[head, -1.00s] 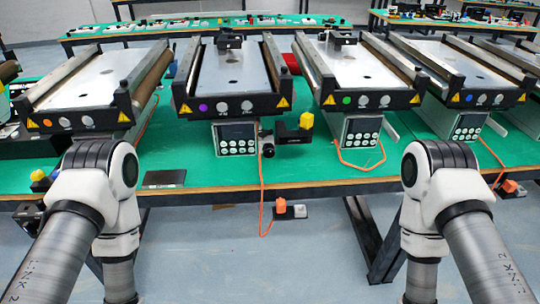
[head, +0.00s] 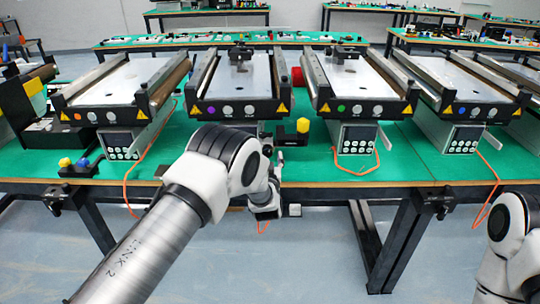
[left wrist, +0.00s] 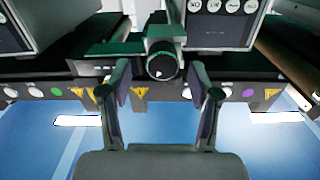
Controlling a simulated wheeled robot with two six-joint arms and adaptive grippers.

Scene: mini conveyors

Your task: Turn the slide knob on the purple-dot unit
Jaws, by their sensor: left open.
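The purple-dot unit (head: 240,107) is the second conveyor from the left in the head view, with a purple dot at the left of its front bar. The purple dot also shows upside down in the left wrist view (left wrist: 248,92). A round dark knob (left wrist: 161,66) with a small pale mark sits beside the unit's button box (left wrist: 222,30) in the left wrist view. My left gripper (left wrist: 159,76) is open, its fingers on either side of the knob's line, with no visible contact. My right gripper is out of view.
A yellow-topped part (head: 303,126) stands just right of the purple-dot unit. The green-dot unit (head: 361,108) is to the right and the orange-dot unit (head: 102,115) to the left. An orange cable (head: 356,163) lies on the green table (head: 410,165).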

